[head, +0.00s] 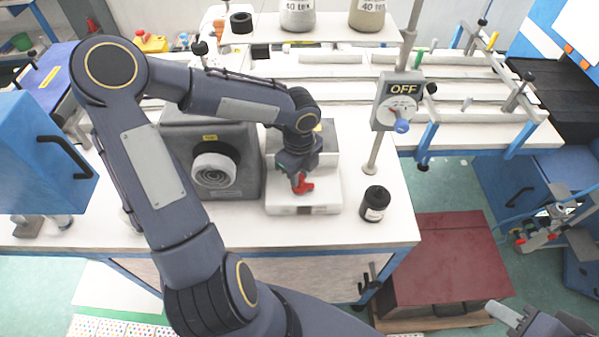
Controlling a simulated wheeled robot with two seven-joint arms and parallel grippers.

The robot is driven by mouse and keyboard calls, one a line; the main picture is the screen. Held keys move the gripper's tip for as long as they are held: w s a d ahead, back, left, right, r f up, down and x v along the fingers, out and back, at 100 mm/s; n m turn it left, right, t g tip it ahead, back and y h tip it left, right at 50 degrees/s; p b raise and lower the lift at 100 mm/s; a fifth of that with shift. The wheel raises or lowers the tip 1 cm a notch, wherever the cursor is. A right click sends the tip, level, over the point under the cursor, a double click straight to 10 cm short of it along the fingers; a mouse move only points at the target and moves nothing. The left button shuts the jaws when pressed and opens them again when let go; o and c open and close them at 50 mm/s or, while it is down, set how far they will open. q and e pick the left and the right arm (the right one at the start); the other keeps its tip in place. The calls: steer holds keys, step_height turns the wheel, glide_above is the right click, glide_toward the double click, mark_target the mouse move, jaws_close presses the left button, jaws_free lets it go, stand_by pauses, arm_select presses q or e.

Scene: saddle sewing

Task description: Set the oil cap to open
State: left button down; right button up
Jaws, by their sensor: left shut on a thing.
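A small red part (304,186), which looks like the oil cap, sits at the front of a white and grey machine (304,208) on the white table. My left gripper (299,180) reaches down onto the red part from above and is shut on it. The gripper covers part of it, and I cannot tell whether the cap is set open or closed. My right gripper (528,320) is at the bottom right, partly cut off by the picture edge and far from the machine. Its fingers do not show clearly.
A grey machine with a round white dial (213,170) stands left of the white one. A black bottle (375,204) stands to its right. A switch box reading OFF (398,101) is on a post behind. A dark red box (445,265) stands right of the table.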

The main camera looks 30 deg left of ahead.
mark_target(306, 198)
arm_select(q)
steer(key=shift+n, duration=0.3)
steer(key=n+b, duration=0.1)
steer(key=n, duration=0.1)
steer(key=d+n+b, duration=0.1)
steer(key=n, duration=0.1)
steer(key=s+n+b, duration=0.1)
steer(key=b, duration=0.1)
steer(key=shift+d+f+n, duration=0.15)
steer(key=shift+n, duration=0.25)
steer(key=n+b, duration=0.1)
steer(key=n, duration=0.1)
steer(key=d+n+b, duration=0.1)
steer(key=n+b, duration=0.1)
steer(key=n, duration=0.1)
steer(key=shift+s+d, duration=0.2)
steer(key=n+b, duration=0.1)
steer(key=n, duration=0.2)
steer(key=d+n+b, duration=0.1)
steer(key=n, duration=0.1)
steer(key=shift+w+d+n+b, duration=0.2)
steer(key=shift+n+b, duration=0.15)
steer(key=shift+n, duration=0.05)
steer(key=n, duration=0.3)
steer(key=d+n+b, duration=0.1)
steer(key=shift+w+n, duration=0.35)
steer(key=shift+n, duration=0.05)
steer(key=c, duration=1.2)
jaws_free()
